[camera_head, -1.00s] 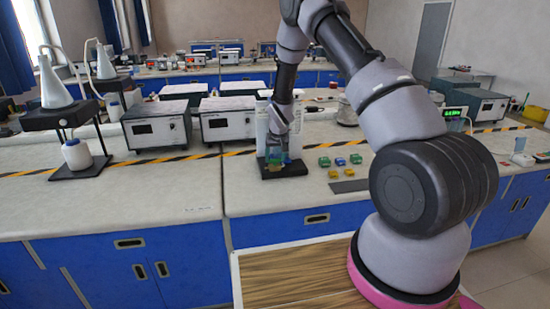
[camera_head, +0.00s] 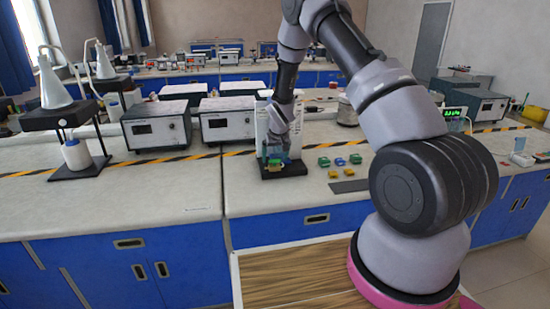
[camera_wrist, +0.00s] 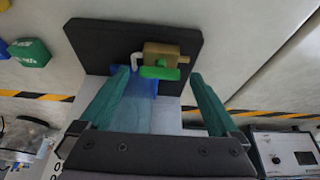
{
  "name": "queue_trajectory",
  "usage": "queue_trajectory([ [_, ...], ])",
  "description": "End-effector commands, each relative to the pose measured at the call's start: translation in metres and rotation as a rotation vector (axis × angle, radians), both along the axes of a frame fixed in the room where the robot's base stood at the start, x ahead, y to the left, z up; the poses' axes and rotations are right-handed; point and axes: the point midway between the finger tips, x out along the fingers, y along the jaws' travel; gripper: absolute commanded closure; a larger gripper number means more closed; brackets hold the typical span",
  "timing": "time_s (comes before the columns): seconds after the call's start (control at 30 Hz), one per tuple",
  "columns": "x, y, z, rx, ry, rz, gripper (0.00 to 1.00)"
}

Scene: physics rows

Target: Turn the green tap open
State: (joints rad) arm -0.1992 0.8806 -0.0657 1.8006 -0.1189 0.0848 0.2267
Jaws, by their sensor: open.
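The green tap handle (camera_wrist: 160,72) sits on a brass-coloured tap body (camera_wrist: 162,54) with a white spout, fixed on a black base plate (camera_wrist: 95,42). In the head view the black base (camera_head: 285,171) stands on the bench in front of a white panel, and the tap is mostly hidden by my gripper. My gripper (camera_wrist: 160,78) is open, its two teal fingers apart. In the wrist view the green handle lies between and slightly beyond the fingertips, with a gap on both sides. A see-through blue part (camera_wrist: 142,84) shows below the handle.
Small green, blue and yellow blocks (camera_head: 340,161) lie on the bench to the right of the base. A white instrument box (camera_head: 228,118) stands behind left. A yellow-black stripe (camera_head: 190,157) crosses the bench. The bench front left is clear.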

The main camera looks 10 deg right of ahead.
Motion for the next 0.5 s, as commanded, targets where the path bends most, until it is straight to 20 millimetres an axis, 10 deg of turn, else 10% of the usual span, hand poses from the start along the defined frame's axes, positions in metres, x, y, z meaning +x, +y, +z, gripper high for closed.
queue_trajectory([
  [0.5,-0.034,0.0,0.084,0.001,-0.003,0.0,0.03],
])
